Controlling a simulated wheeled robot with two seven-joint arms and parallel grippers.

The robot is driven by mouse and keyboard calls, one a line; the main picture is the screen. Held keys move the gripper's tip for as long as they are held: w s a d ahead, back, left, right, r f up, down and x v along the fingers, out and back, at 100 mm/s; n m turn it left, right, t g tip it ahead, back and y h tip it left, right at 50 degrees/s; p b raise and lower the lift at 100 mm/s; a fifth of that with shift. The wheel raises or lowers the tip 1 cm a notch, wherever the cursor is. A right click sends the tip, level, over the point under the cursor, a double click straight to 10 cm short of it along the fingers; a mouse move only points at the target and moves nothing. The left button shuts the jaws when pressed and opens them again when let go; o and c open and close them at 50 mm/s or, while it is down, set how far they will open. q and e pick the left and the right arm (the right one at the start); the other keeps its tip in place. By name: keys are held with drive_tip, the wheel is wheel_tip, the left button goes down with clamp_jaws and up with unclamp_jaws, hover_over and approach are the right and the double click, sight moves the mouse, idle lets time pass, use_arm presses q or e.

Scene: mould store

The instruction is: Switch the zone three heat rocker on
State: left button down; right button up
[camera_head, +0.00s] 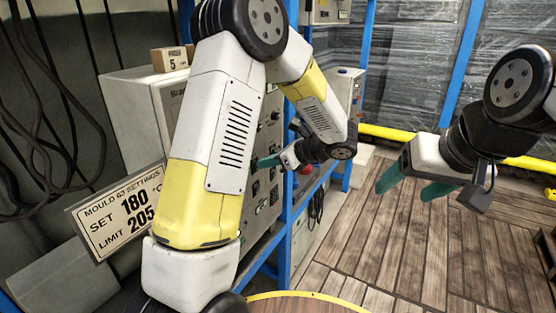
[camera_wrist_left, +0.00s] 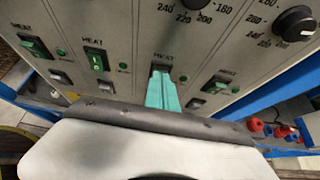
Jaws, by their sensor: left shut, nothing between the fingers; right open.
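The control panel (camera_wrist_left: 140,30) fills the upper left wrist view, with a row of rockers marked HEAT. The two leftmost rockers, the first (camera_wrist_left: 33,46) and second (camera_wrist_left: 97,60), show green. The third heat rocker (camera_wrist_left: 161,68) looks dark and is partly hidden by my left gripper (camera_wrist_left: 162,80), whose shut fingertips are at or against its lower part; contact is unclear. A fourth rocker (camera_wrist_left: 218,84) sits to the right. In the head view my left gripper (camera_head: 266,161) points at the cabinet front (camera_head: 262,190). My right gripper (camera_head: 405,188) is open and empty, away from the panel.
Dial knobs (camera_wrist_left: 295,22) sit above the rockers, and grey switches (camera_wrist_left: 60,77) below. A blue rack post (camera_head: 286,200) stands by the cabinet. A settings sign (camera_head: 118,212) reads set 180, limit 205. Open wooden floor (camera_head: 400,245) lies to the right.

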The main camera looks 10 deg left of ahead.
use_arm(q)
drive_tip(key=shift+a+r, duration=0.15)
drive_tip(key=shift+a, duration=0.05)
drive_tip(key=shift+w+r, duration=0.1)
drive_tip(key=shift+r, duration=0.7)
drive_tip(key=shift+d, duration=0.25)
drive_tip(key=v, duration=1.2)
drive_tip(key=shift+r, duration=0.55)
